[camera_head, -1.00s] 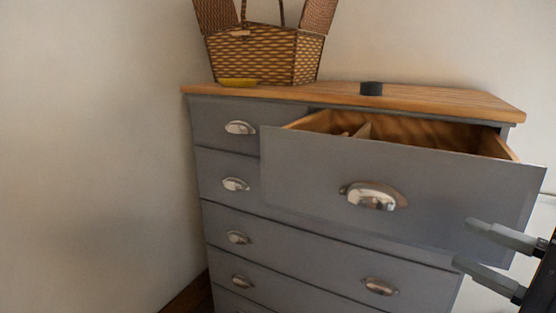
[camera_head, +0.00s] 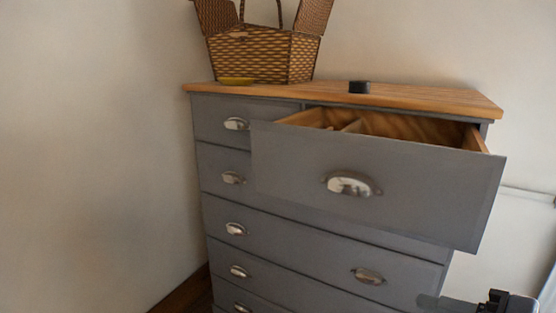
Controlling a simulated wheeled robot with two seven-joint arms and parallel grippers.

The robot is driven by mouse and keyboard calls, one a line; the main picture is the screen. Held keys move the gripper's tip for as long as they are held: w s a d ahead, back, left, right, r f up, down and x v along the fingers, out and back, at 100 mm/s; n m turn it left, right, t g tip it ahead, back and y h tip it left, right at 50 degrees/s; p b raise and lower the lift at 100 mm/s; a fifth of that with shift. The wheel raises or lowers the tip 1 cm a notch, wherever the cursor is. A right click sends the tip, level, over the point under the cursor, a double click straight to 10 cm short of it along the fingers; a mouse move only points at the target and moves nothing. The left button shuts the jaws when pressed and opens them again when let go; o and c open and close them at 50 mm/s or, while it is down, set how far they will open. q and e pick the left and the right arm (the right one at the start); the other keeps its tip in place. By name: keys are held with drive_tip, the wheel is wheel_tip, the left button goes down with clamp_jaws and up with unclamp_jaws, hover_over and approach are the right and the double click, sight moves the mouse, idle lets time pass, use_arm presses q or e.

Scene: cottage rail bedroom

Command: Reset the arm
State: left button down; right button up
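My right gripper (camera_head: 440,303) shows only partly at the bottom right edge, low in front of the dresser. Its fingers are mostly cut off by the frame, so I cannot tell whether it is open or shut. My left gripper is not in view. The grey dresser (camera_head: 300,230) has a wooden top and metal cup handles. Its upper right drawer (camera_head: 290,158) is pulled open, with a light wooden object (camera_head: 352,126) partly visible inside. The gripper is below this drawer and apart from its handle (camera_head: 350,184).
A wicker basket (camera_head: 262,55) with raised lids stands at the back left of the dresser top. A yellow item (camera_head: 237,81) lies by its base. A small black object (camera_head: 359,87) sits near the middle of the top. A wall closes off the left.

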drive_tip(key=s+a+f+n+g+h, duration=0.1)
drive_tip(key=s+f+n+g+h, duration=0.25)
drive_tip(key=f, duration=0.55)
drive_tip(key=s+a+f+n+g+h, duration=0.1)
drive_tip(key=s+f+n+g+h, duration=0.2)
drive_tip(key=f, duration=0.6)
wheel_tip(320, 180, up, 18)
drive_tip(key=t+y+p, duration=0.1)
drive_tip(key=p, duration=1.6)
drive_tip(key=shift+w+d+p, duration=0.15)
drive_tip(key=shift+w+p, duration=0.2)
